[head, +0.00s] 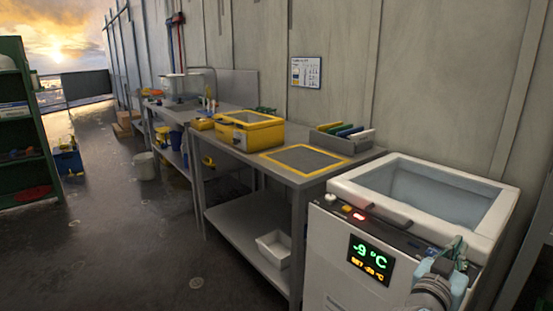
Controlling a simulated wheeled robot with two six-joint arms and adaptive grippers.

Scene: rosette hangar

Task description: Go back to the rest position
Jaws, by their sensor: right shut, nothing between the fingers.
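My right gripper (455,251) is at the lower right of the head view, shut and empty. It is in front of the right part of a white chest freezer (325,262), close to its front top edge. I cannot tell whether it touches the freezer. The freezer's display reads -9 °C, and a small red light glows on its control strip. The framed top of the freezer surrounds a pale grey-blue panel or opening (425,195). My left gripper is not in view.
A grey metal table (365,156) left of the freezer bears a yellow case (248,138), a yellow-bordered mat (304,158) and a file rack (340,142). A white bin (274,247) is on its lower shelf. A green shelf (40,130) stands far left.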

